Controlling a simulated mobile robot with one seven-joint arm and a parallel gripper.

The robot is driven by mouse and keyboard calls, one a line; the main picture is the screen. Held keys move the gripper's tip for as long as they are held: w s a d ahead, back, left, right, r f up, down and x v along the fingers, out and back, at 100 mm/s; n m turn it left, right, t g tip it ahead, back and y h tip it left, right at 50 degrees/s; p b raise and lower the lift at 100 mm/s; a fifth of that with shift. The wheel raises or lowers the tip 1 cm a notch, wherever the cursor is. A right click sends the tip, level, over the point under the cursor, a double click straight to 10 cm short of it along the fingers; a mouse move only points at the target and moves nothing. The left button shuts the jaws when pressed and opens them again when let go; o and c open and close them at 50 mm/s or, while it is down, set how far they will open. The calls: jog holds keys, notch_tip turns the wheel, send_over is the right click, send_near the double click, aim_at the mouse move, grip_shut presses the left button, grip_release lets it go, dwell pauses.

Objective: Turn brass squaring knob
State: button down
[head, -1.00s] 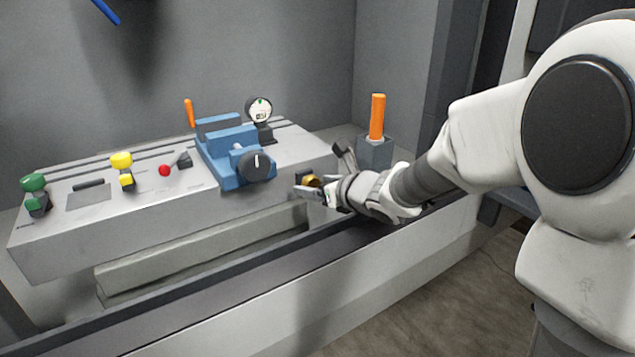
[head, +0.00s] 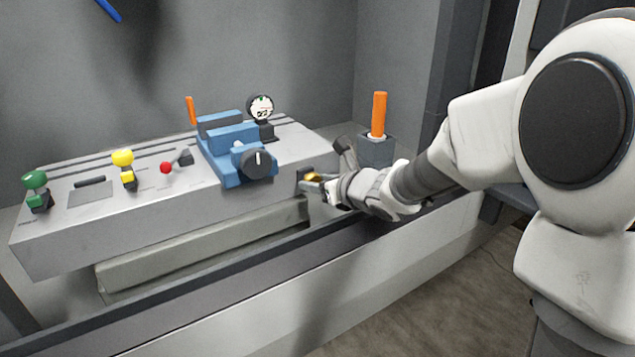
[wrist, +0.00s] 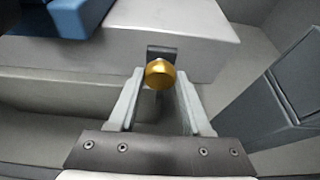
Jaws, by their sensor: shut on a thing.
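The brass squaring knob (wrist: 160,74) sticks out from a dark mount (wrist: 160,54) on the grey block's side in the wrist view. In the head view only a bit of the brass knob (head: 313,177) shows, at the right end of the block's front face. My gripper (wrist: 160,88) has its two fingers on either side of the knob and is shut on it. In the head view my gripper (head: 316,184) reaches the knob from the right, and its fingers partly hide the knob.
The grey bed (head: 150,205) carries a blue vise (head: 222,165) with a black knob (head: 257,163), a dial gauge (head: 261,108), a red-tipped lever (head: 167,168), and yellow (head: 122,158) and green (head: 36,180) knobs. An orange handle (head: 379,114) stands in a grey holder (head: 376,151) near my wrist.

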jog(key=shift+w+d+m+g+y+p, duration=0.15)
jog(key=shift+m+g+y+p, duration=0.35)
jog(key=shift+m+y+p, duration=0.5)
jog(key=m+y, duration=0.1)
jog(key=m, duration=0.1)
jog(key=m+y, duration=0.1)
jog(key=m, duration=0.1)
jog(key=shift+d+f+g+p, duration=0.1)
jog(key=shift+f+g+p, duration=0.05)
jog(key=shift+g+p, duration=0.2)
jog(key=shift+c, duration=1.7)
grip_release()
jog(key=p+v, duration=0.3)
jog(key=v, duration=1.4)
jog(key=shift+d, duration=0.15)
